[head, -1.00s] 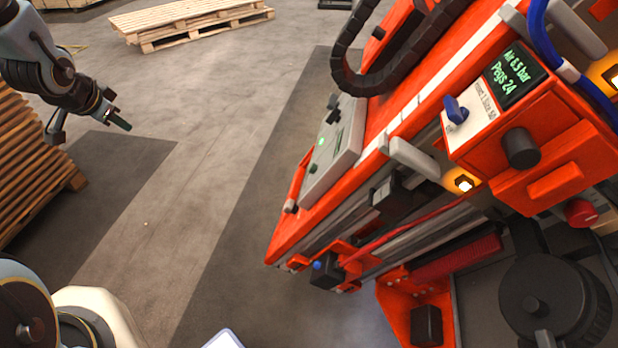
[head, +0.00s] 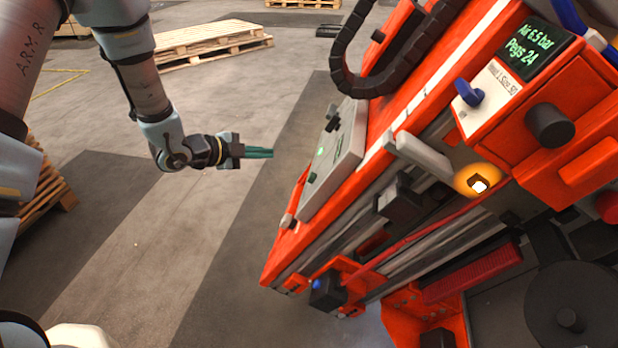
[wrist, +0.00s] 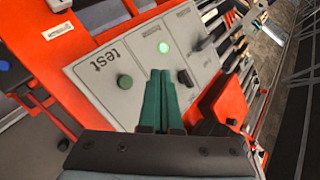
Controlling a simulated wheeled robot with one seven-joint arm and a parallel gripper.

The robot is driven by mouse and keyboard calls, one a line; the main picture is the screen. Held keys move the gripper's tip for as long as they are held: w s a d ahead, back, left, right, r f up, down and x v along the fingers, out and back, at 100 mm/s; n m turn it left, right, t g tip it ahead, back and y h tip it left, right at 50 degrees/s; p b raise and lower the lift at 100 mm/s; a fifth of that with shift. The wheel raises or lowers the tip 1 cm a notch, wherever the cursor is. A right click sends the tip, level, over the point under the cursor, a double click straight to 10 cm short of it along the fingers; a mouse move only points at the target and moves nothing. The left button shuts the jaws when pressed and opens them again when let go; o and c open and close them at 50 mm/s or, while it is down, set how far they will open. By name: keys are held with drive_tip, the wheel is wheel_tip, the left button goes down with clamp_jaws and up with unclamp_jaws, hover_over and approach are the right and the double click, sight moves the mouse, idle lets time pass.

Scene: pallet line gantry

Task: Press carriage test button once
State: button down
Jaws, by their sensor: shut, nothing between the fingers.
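The grey control panel (head: 345,160) is on the side of the orange gantry in the head view and fills the middle of the wrist view (wrist: 105,75). The word "test" is printed on it beside a dark green round button (wrist: 125,81), which also shows in the head view (head: 312,177). My gripper (head: 271,153) is left of the panel, apart from it, with its green fingers together and empty. In the wrist view the fingertips (wrist: 160,74) appear over the panel, right of the test button and below a lit green lamp (wrist: 164,47).
Black knobs (wrist: 185,77) (wrist: 204,44) sit on the panel right of my fingers. The gantry also carries a display (head: 535,48), a blue switch (head: 469,93), a glowing amber lamp (head: 479,185) and a hanging cable chain (head: 343,50).

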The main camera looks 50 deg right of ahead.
sight(312, 178)
drive_tip(key=s+d+f+b, duration=0.4)
drive_tip(key=s, duration=0.2)
drive_tip(key=shift+s, duration=0.25)
idle(0.3)
drive_tip(key=shift+d+f, duration=0.1)
drive_tip(key=shift+f, duration=0.05)
idle(1.8)
drive_tip(key=shift+s+d+f+b, duration=0.1)
drive_tip(key=shift+s+d+b, duration=0.1)
drive_tip(key=shift+s+b, duration=0.15)
drive_tip(key=shift+s+d+f+b, duration=0.25)
drive_tip(key=shift+s+b, duration=0.1)
drive_tip(key=shift+b, duration=0.05)
idle(1.0)
drive_tip(key=shift+w+r, duration=0.1)
drive_tip(key=shift+w+a+r, duration=0.35)
drive_tip(key=shift+w+a, duration=0.1)
drive_tip(key=shift+w, duration=0.15)
drive_tip(key=shift+p, duration=0.3)
